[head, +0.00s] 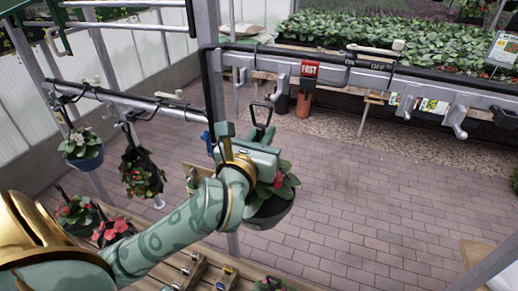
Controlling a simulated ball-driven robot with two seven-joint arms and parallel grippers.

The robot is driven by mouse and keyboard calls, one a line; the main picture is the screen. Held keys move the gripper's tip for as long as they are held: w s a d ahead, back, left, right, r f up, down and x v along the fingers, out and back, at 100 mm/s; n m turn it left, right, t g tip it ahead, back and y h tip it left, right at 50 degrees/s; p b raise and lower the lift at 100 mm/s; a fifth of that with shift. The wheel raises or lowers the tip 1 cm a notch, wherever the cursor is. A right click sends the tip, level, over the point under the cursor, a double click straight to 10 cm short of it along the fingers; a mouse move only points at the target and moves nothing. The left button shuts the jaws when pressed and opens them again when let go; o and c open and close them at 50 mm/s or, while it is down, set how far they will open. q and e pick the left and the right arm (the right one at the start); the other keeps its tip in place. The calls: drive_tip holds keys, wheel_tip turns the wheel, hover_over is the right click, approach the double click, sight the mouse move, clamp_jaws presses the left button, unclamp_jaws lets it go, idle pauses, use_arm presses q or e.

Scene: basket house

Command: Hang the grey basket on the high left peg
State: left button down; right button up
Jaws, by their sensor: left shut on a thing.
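My left gripper (260,136) reaches in from the left and is shut on the hanger of a basket. The dark grey basket (270,216) hangs below the gripper, with green leaves and a red flower in it. A dark hanger loop (262,113) sticks up above the gripper, and the gripper hides the hanger's middle. The basket hangs over the brick floor, apart from any peg. At upper left, high rails (120,26) cross the frame; I cannot tell which peg is the high left one. My right gripper is not in view.
A lower rail (130,100) at left carries a blue pot (84,160) and a dark basket (142,172). A long rail (400,82) with hooks runs to the right. A grey post (212,70) stands close behind the gripper. The brick floor (370,195) at right is clear.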

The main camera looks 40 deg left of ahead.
use_arm(q)
drive_tip(key=shift+b+x, duration=0.75)
drive_tip(key=shift+x, duration=0.1)
drive_tip(key=shift+w+r, duration=0.1)
drive_tip(key=shift+w, duration=0.3)
drive_tip(key=shift+x, duration=1.15)
drive_tip(key=shift+w, duration=0.1)
drive_tip(key=shift+w, duration=0.1)
drive_tip(key=shift+x, duration=1.55)
